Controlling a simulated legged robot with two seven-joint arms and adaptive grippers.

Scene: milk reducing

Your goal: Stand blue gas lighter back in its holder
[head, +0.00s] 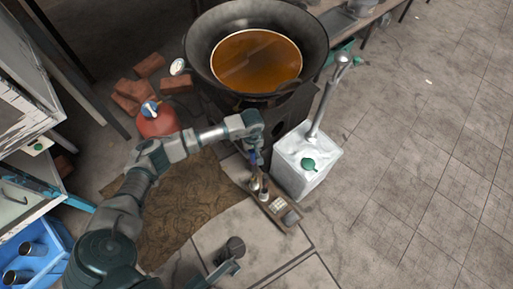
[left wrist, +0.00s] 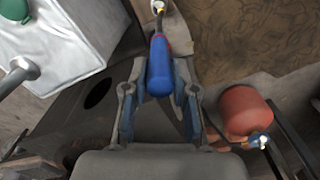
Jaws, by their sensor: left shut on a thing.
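The blue gas lighter (left wrist: 160,68) is between the fingers of my left gripper (left wrist: 158,100) in the left wrist view, a bit of red beside its handle and a dark stem running toward the top edge. In the head view my left gripper (head: 254,145) is shut on the lighter (head: 252,158), handle up, above the far end of a narrow wooden tray (head: 282,224). Small bottles and other small items stand in this tray. Which part of it is the lighter's holder, and whether the lighter touches it, I cannot tell. A dark part, perhaps my right gripper (head: 232,250), shows at the bottom.
A large wok of brown liquid (head: 256,60) sits on a dark stove behind my left gripper. A white canister (head: 300,178) stands right of the tray. A red gas bottle (head: 157,124) and bricks (head: 128,95) are at the left. Floor at the right is clear.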

